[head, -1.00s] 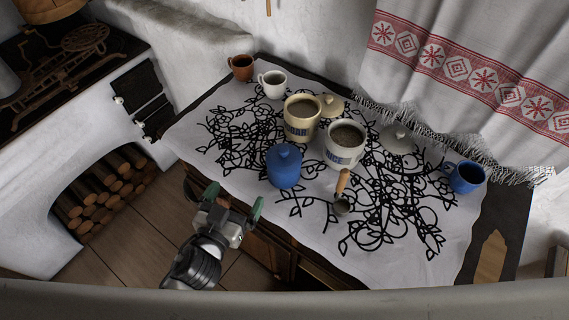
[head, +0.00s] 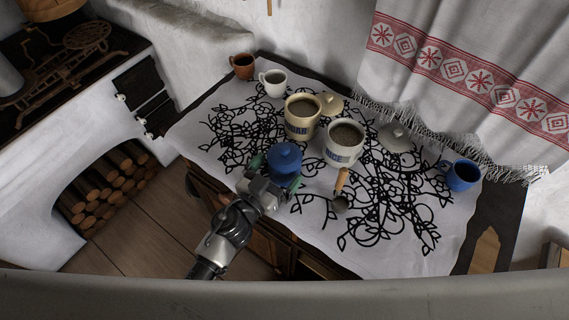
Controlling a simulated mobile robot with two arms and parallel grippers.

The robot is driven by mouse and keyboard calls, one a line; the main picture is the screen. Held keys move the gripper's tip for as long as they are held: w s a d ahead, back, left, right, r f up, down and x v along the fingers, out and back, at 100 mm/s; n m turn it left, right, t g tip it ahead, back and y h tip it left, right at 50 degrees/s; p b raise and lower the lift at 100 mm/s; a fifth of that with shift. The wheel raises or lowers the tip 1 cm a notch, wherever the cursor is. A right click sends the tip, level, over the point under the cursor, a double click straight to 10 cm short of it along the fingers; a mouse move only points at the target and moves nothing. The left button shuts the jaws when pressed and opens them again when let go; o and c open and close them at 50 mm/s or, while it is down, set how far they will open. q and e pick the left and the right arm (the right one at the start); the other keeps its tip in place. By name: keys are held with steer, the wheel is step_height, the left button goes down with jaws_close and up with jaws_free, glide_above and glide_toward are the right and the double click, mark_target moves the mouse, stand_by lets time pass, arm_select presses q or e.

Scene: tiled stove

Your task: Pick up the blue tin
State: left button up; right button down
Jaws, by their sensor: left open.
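The blue tin (head: 285,158) stands upright on the patterned cloth near the table's front edge, its round lid with a knob on top. My left gripper (head: 276,172) is at the tin, coming from the front. One green-tipped finger shows at the tin's left side and the other partly at its lower right. The jaws are open, and I cannot tell whether they touch the tin. The gripper hides the tin's lower front. My right gripper is not in view.
Close behind the tin stand a cream canister (head: 302,117) and a white canister (head: 344,143), both open and filled. A wooden-handled scoop (head: 341,190) lies right of the tin. A blue mug (head: 462,175) stands far right; brown (head: 242,66) and white (head: 273,83) mugs stand at the back left.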

arm_select(q)
steer(key=shift+x, duration=0.9)
steer(key=shift+s, duration=0.1)
steer(key=shift+c, duration=0.5)
steer(key=c, duration=1.1)
